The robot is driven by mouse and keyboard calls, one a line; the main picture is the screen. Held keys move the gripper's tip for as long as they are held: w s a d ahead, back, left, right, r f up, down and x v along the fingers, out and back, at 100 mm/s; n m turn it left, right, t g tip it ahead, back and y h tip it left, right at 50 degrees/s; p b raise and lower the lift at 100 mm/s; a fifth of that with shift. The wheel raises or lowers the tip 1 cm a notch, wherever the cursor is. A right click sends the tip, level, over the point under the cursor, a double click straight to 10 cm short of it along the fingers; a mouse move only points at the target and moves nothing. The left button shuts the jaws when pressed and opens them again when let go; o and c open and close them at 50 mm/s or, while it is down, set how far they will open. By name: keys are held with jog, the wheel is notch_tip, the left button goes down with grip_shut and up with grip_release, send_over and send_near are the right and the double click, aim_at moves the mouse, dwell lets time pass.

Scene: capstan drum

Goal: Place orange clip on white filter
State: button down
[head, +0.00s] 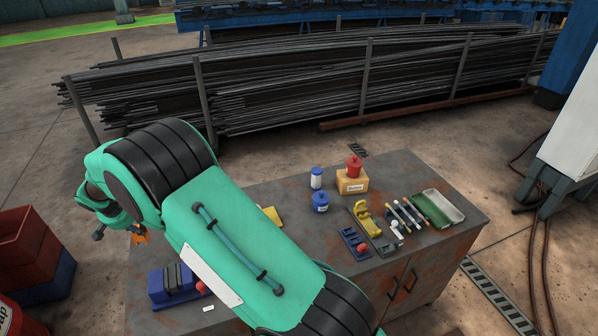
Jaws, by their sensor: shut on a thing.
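An orange piece (142,237), which looks like the orange clip, shows at the lower end of my arm at the left. My gripper (122,231) is shut on it, in front of the bench's left end; the arm hides most of the fingers and the grip. A small white cylinder with blue on it (316,179) stands upright at the bench's back edge and may be the white filter. It is well to the right of my gripper, apart from it.
The rusty grey bench (400,172) holds a blue jar (321,201), a red-topped orange box (352,181), a yellow tool (363,218), a green-and-white tray (437,207) and a blue block (172,287). Red crates (28,245) stand left. My arm covers the bench's middle.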

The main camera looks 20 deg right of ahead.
jog(key=w+d+r+m+p, duration=0.1)
jog(key=w+d, duration=0.3)
jog(key=d, duration=1.3)
jog(key=w+d+r+p, duration=0.2)
jog(key=w+d, duration=0.1)
jog(key=d, duration=1.5)
jog(key=s+d+r, duration=0.1)
jog(key=s+d, duration=0.1)
jog(key=d, duration=1)
jog(key=s+d+r+m+p, duration=0.1)
jog(key=s+d, duration=0.2)
jog(key=d, duration=0.9)
jog(key=s+d+r+m+h+p, duration=0.1)
jog(key=s+d, duration=0.1)
jog(key=d, duration=1)
jog(key=shift+s+d, duration=0.15)
jog(key=shift+s, duration=0.15)
jog(key=shift+w, duration=0.15)
send_over(318, 171)
jog(key=shift+w+d+f, duration=0.1)
jog(key=shift+f, duration=0.55)
jog(key=shift+f, duration=1.8)
